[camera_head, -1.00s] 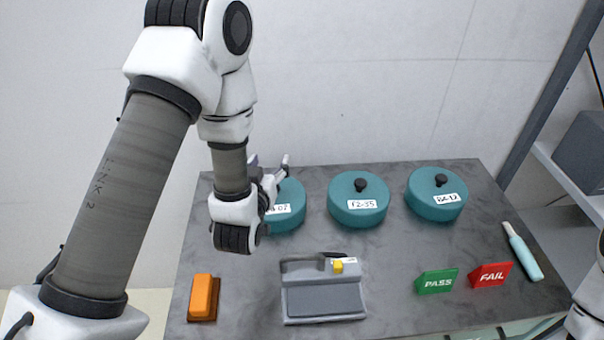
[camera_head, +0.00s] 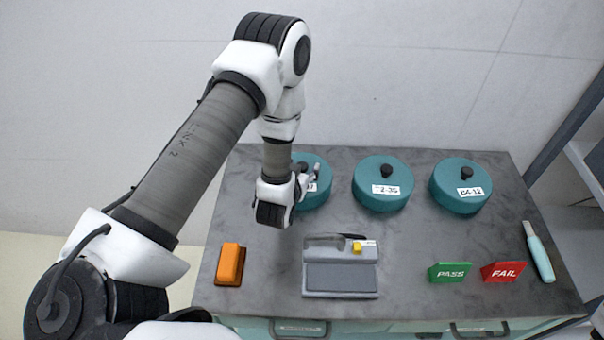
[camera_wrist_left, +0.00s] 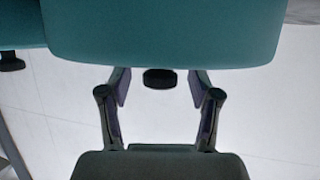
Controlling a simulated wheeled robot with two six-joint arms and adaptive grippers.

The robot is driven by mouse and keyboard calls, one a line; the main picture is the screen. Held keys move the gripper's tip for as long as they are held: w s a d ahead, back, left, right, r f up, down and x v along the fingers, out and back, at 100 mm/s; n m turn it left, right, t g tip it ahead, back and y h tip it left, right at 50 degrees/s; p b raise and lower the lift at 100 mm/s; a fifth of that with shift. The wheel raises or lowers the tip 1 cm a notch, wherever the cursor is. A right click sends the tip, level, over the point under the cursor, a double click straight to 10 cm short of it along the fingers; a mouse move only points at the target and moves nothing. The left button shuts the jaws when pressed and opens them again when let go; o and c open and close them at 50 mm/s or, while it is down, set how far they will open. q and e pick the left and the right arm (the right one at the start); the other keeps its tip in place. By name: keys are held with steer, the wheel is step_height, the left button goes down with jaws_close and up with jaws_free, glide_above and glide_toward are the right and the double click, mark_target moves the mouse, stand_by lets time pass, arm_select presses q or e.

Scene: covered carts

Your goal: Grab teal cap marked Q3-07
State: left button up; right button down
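The teal cap with a partly hidden label (camera_head: 318,199) is the leftmost of three round teal caps with black knobs; only the end of its label shows, apparently "07". My left gripper (camera_head: 306,171) is at the top of this cap and covers part of it. In the left wrist view, which shows the scene upside down, the teal cap (camera_wrist_left: 160,35) fills the top. Its black knob (camera_wrist_left: 160,79) lies between the two spread fingers of my left gripper (camera_wrist_left: 159,88), with gaps on both sides. My right gripper is not in view.
The caps T2-35 (camera_head: 382,201) and one reading like BX-12 (camera_head: 460,200) stand to the right. In front are an orange block (camera_head: 230,265), a grey device (camera_head: 340,282), green PASS (camera_head: 450,272) and red FAIL (camera_head: 504,272) markers, and a pale teal-handled tool (camera_head: 541,259).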

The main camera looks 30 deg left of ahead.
arm_select(q)
jaws_close()
